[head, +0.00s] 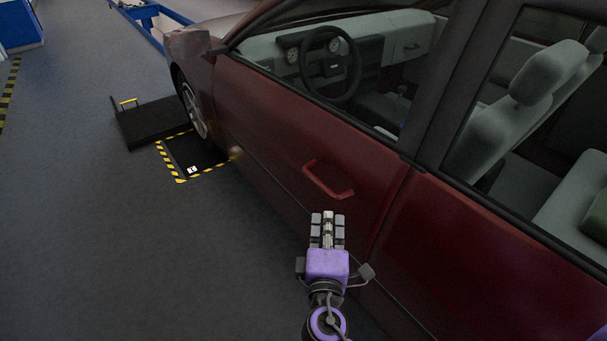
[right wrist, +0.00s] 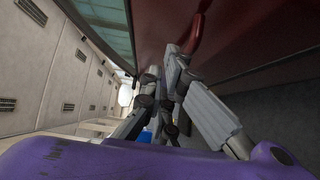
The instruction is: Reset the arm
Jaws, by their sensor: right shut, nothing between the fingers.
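My right gripper (head: 328,216), purple with grey fingers, is in front of the dark red car door in the head view, just below the red door handle (head: 328,180). Its fingers are shut with nothing between them and point toward the handle, apart from it as far as I can tell. In the right wrist view the gripper (right wrist: 172,62) shows its fingers close together, with the car's red side behind them.
The dark red car (head: 262,125) fills the right side of the head view. A yellow-and-black striped floor frame (head: 180,179) lies beside its front wheel. A blue metal frame (head: 150,20) stands behind. The grey floor at left is clear.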

